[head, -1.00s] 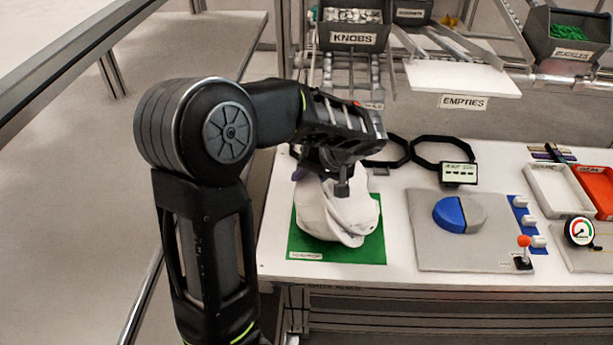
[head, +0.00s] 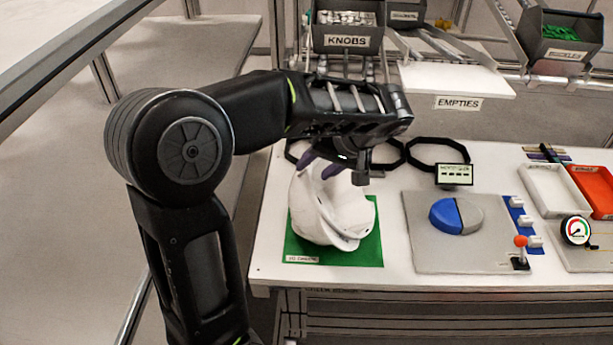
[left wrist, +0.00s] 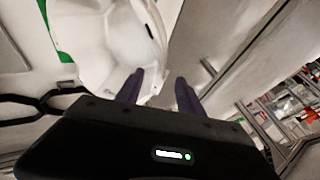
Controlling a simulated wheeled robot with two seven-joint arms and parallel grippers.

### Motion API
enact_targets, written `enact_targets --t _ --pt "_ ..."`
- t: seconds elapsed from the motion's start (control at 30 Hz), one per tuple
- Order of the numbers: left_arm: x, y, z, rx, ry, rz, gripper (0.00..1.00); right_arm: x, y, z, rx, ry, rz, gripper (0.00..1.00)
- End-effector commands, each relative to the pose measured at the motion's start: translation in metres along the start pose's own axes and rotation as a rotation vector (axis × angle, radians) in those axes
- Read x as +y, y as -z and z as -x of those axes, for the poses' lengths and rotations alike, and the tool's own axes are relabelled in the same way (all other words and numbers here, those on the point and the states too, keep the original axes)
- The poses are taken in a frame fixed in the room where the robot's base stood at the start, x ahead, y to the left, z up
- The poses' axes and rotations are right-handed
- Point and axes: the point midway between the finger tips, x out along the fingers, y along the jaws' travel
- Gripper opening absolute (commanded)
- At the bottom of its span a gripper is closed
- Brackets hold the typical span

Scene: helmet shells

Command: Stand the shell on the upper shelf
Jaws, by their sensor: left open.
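The white helmet shell (head: 322,212) rests on the green mat (head: 365,250) at the left of the workbench, tilted with its open side partly showing. My left gripper (head: 322,168) is over the upper part of the shell, its purple fingers pointing down at it. In the left wrist view the two fingers (left wrist: 158,92) are spread apart, with the shell (left wrist: 105,40) just beyond them. I cannot tell whether a finger touches the shell. The upper shelf cannot be made out with certainty. My right gripper is not in view.
Two black rings (head: 437,153) lie behind the shell. A grey plate (head: 470,258) with a blue and grey disc (head: 457,216) stands to the right. Bins and a white sloped shelf labelled EMPTIES (head: 455,80) are at the back. White bench surface is free between mat and plate.

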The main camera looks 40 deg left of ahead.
Motion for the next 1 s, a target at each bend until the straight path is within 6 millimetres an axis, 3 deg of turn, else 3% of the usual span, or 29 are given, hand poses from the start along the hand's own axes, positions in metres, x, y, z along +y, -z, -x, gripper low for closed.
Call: enact_targets --t 0.07,0.1,0.27,1.0 --pt "0.001 0.000 0.016 0.002 -0.003 0.000 0.45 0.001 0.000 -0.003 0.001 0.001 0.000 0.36" --pt "-0.001 0.001 0.027 0.001 -0.002 -0.001 0.45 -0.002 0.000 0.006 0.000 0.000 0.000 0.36" --pt "-0.001 0.000 0.042 -0.001 0.000 -0.002 0.45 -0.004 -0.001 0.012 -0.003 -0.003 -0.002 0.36" --pt "0.000 0.000 0.044 -0.001 0.000 -0.001 0.45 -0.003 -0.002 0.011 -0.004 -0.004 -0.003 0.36"
